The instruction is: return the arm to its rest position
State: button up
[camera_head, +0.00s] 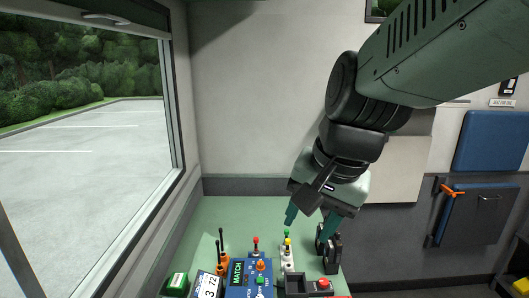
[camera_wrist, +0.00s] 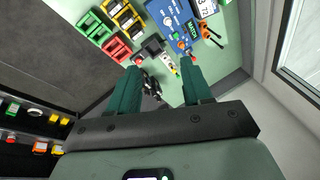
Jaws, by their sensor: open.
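My arm comes in from the upper right in the head view, and my gripper (camera_head: 309,228) points down over the right part of the green worktop (camera_head: 210,212). In the wrist view my gripper (camera_wrist: 165,68) has its two green fingers spread apart with nothing held between them. A white strip with coloured knobs (camera_head: 287,257) stands on the worktop between and beyond the fingers. A black device (camera_head: 333,255) stands close beside the right finger in the head view. I cannot tell whether they touch.
A blue box marked MATCH (camera_head: 240,278), a number card (camera_head: 207,285) and a green box (camera_head: 176,284) stand at the front. Red, green and yellow cases (camera_wrist: 117,48) show in the wrist view. A window is on the left; a wall is behind.

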jog(key=s+d+r+n+t+h, duration=0.2)
jog(key=s+d+r+n, duration=0.1)
jog(key=s, duration=0.7)
jog(key=shift+s+d+n, duration=0.3)
jog(key=shift+d+n, duration=0.25)
jog(key=shift+n, duration=0.45)
jog(key=shift+r, duration=0.15)
jog(key=shift+c, duration=0.4)
